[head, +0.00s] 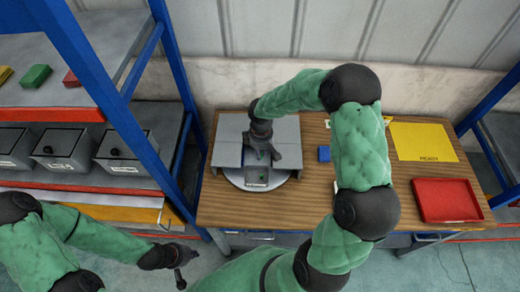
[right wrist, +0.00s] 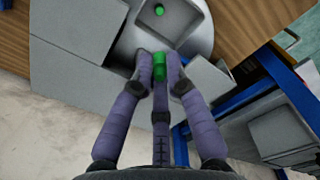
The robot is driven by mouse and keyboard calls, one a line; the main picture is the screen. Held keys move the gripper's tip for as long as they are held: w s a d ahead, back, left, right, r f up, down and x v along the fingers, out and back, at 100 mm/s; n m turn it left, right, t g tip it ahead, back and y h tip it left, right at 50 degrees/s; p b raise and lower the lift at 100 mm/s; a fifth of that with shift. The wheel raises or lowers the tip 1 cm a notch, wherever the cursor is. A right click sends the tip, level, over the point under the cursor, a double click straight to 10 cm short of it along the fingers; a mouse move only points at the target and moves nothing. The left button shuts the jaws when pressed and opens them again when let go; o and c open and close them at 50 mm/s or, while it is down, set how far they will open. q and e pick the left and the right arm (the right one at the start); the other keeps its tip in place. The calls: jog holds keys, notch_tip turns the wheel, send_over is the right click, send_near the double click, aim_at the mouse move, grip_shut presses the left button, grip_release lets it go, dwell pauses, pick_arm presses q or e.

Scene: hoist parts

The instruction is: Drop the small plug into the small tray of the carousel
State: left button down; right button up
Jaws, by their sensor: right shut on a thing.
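My right gripper (head: 264,150) is shut on the small green plug (right wrist: 159,70), which shows between its fingertips in the right wrist view. The gripper points down over the grey carousel (head: 234,180) on the wooden table. A small grey tray (head: 254,184) of the carousel lies just in front of the fingers; it also shows in the right wrist view (right wrist: 128,45), beyond the plug.
Grey covers (head: 229,135) flank the carousel. A blue block (head: 324,153), a yellow mat (head: 422,141) marked READY and a red tray (head: 446,200) are right on the table. A blue-framed shelf (head: 110,80) with dark bins (head: 62,148) stands left. My right arm crosses the table.

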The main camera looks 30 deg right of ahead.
notch_tip(320, 180, down, 5)
jog(key=b, duration=0.3)
jog(key=o, duration=0.8)
jog(key=shift+r, duration=0.1)
notch_tip(320, 180, up, 12)
jog(key=shift+f, duration=0.1)
dwell(0.6)
